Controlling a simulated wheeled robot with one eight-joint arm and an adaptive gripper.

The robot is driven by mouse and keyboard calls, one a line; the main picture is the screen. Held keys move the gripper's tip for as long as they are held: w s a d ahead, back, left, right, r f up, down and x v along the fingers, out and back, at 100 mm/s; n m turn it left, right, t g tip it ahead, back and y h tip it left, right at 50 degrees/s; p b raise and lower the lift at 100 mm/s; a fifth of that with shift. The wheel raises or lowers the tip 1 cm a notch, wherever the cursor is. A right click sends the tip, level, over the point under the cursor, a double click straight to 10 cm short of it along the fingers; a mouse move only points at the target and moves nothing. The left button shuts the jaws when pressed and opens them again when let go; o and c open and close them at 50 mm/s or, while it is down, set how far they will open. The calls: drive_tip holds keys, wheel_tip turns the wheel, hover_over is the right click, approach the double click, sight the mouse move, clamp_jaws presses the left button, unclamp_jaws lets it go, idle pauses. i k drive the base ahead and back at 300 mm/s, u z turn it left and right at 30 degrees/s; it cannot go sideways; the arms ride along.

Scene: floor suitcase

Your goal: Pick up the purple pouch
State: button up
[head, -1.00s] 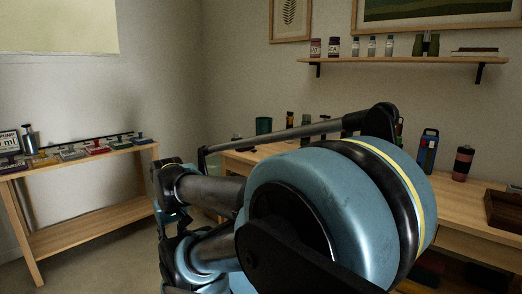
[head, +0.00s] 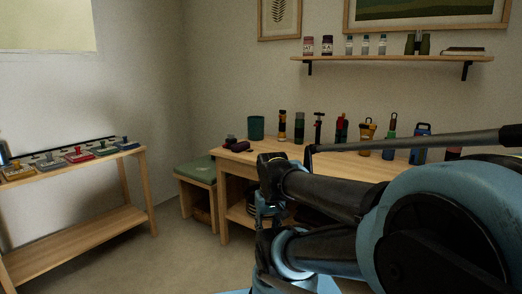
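I cannot make out a purple pouch in the head view. Small dark items (head: 237,145) lie at the left end of the wooden desk (head: 240,160); their colour and shape are too unclear to name. My blue and black arm fills the lower right of the view and hides much of the desk and the space under it. The far end of my arm, with my gripper (head: 268,205), is small and dark in front of the desk's left part. Its fingers cannot be made out, and I see nothing held.
A green-topped stool (head: 197,169) stands left of the desk. A low wooden rack (head: 75,240) with several coloured items on top is at the left.

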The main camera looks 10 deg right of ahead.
sight(244, 145)
drive_tip(key=k, duration=0.45)
drive_tip(key=u, duration=0.5)
drive_tip(key=i, duration=1.65)
drive_tip(key=z, duration=0.5)
drive_tip(key=i, duration=0.6)
drive_tip(key=z, duration=0.35)
